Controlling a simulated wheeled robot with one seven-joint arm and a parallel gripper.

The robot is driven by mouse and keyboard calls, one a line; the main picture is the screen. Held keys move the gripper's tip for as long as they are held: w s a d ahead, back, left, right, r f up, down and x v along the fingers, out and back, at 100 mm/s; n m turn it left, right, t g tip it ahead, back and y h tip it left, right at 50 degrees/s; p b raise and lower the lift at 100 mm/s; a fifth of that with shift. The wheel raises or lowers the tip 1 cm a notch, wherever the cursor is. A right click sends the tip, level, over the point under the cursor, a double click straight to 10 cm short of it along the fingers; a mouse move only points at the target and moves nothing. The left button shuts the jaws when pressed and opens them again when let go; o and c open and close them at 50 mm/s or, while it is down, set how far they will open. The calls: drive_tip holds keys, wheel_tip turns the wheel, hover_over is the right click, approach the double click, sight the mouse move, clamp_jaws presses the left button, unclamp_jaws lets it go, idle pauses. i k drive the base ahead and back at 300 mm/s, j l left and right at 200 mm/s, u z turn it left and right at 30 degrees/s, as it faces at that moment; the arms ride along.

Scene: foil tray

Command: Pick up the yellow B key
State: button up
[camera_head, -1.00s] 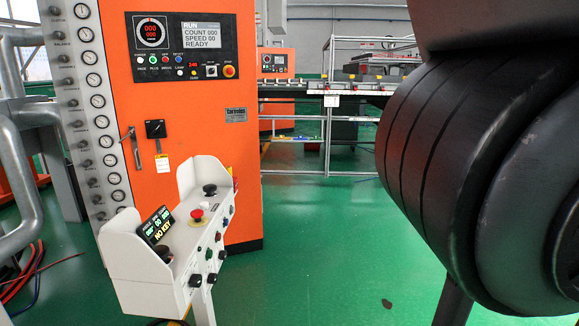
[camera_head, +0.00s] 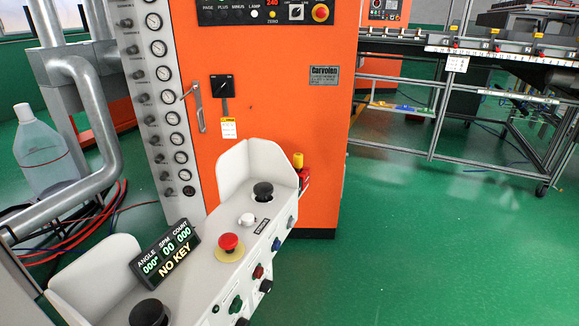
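A small yellow piece (camera_head: 297,160) stands upright just beyond the right end of the white control box (camera_head: 262,160), against the orange machine (camera_head: 280,95). It may be the yellow B key, but no letter can be read on it. A small red piece (camera_head: 305,175) is right beside and below it. The control box display (camera_head: 168,253) reads "NO KEY". My gripper is not in view.
The control box carries a red mushroom button (camera_head: 229,242) and black knobs (camera_head: 263,191). Metal pipes (camera_head: 85,110) and a clear bottle (camera_head: 42,155) stand at left. A conveyor frame (camera_head: 435,130) is at back right. The green floor (camera_head: 420,250) at right is open.

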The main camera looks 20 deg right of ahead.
sight(298, 157)
drive_tip(key=l+u, duration=0.1)
drive_tip(key=u, duration=0.45)
drive_tip(key=i+l+u, duration=0.25)
drive_tip(key=l, duration=0.15)
drive_tip(key=l+u, duration=0.25)
drive_tip(key=l, duration=0.15)
drive_tip(key=i+l+u, duration=0.25)
drive_tip(key=l, duration=0.2)
drive_tip(key=i+l, duration=0.1)
drive_tip(key=l, duration=0.35)
drive_tip(key=i+l, duration=0.15)
drive_tip(key=l, duration=0.3)
drive_tip(key=i+l+u, duration=0.1)
drive_tip(key=l, duration=0.35)
drive_tip(key=i, duration=0.2)
